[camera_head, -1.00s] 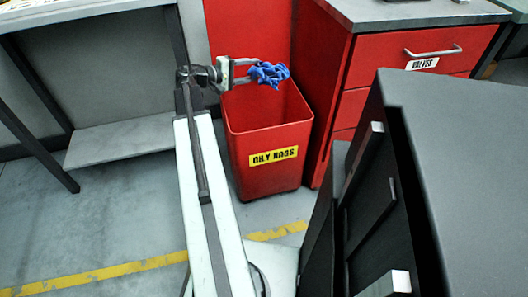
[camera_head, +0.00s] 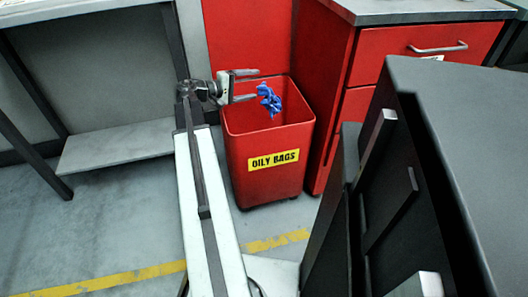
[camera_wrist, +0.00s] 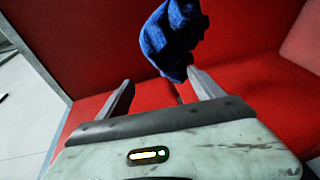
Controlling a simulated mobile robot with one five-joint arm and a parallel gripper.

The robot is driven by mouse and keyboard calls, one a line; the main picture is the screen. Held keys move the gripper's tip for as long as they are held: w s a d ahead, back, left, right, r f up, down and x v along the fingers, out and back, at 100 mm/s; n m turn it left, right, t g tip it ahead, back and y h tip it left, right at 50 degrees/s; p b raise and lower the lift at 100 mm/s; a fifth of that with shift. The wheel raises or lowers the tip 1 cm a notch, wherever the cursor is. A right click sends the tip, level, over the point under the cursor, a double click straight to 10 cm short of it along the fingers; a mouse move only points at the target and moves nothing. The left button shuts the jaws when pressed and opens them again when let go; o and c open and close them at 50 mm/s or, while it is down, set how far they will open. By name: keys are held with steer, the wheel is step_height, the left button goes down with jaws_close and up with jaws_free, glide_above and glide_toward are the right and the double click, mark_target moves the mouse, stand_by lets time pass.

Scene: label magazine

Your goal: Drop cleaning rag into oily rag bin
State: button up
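The blue cleaning rag (camera_head: 269,100) is crumpled and sits over the mouth of the red oily rag bin (camera_head: 239,177), just beyond my gripper's fingertips. My gripper (camera_head: 257,84) is open above the bin, its two fingers apart. In the wrist view, the rag (camera_wrist: 170,38) shows past the tips of my gripper (camera_wrist: 160,76) and overlaps the right fingertip. I cannot tell whether it touches that finger or is in free fall. The bin stands upright on the floor with a yellow label on its front. Its bottom inside is hidden.
A red drawer cabinet (camera_head: 385,48) stands right of the bin. A dark cabinet (camera_head: 455,150) fills the right front. A grey workbench with a low shelf (camera_head: 115,150) is at the left. A yellow line (camera_head: 110,281) crosses the open grey floor.

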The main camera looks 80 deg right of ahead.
steer(key=p+v, duration=0.1)
steer(key=v, duration=0.6)
steer(key=shift+w+a, duration=0.25)
steer(key=shift+w, duration=0.05)
steer(key=shift+r, duration=0.1)
stand_by(0.3)
